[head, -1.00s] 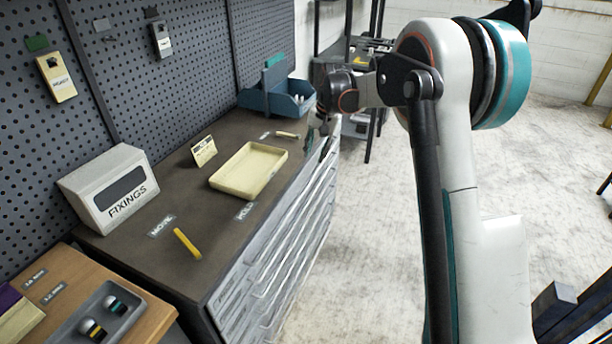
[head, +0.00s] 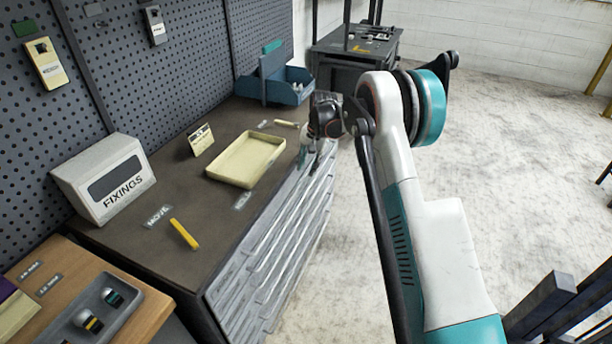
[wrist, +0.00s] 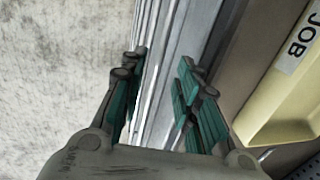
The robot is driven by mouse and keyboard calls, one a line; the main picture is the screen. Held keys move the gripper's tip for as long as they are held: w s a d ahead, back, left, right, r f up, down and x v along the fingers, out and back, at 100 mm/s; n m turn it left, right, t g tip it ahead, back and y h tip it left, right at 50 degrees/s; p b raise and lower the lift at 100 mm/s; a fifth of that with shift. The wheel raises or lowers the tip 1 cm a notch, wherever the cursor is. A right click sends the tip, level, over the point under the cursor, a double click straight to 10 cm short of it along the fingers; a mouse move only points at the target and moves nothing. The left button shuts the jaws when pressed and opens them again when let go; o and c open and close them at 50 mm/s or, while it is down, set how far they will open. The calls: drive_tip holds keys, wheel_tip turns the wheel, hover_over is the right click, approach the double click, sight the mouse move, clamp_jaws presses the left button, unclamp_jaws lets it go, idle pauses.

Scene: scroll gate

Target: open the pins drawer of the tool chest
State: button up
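The grey tool chest (head: 262,262) stands under the dark worktop, with several long-handled drawers facing right. They appear shut, and I cannot tell which is the pins drawer, as no drawer labels are readable. My gripper (head: 312,148) is at the far part of the chest's front edge, partly hidden by my own arm. In the wrist view my gripper (wrist: 160,78) is open, its teal-padded fingers pointing down at the drawer fronts (wrist: 165,65). Pale handle bars run between the fingers. Nothing is visibly gripped, and contact is unclear.
A cream tray (head: 246,160) lies on the worktop (head: 210,215) beside my gripper. A dark cart (head: 355,50) is behind. The floor right of the chest is clear.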

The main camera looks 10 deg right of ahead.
sight(305, 176)
drive_tip(key=shift+w+a+f+b, duration=0.1)
drive_tip(key=shift+a+f+b, duration=0.1)
drive_tip(key=shift+f, duration=0.85)
drive_tip(key=shift+w+a+f+b, duration=0.1)
drive_tip(key=shift+f+b, duration=0.1)
drive_tip(key=shift+f, duration=0.8)
clamp_jaws()
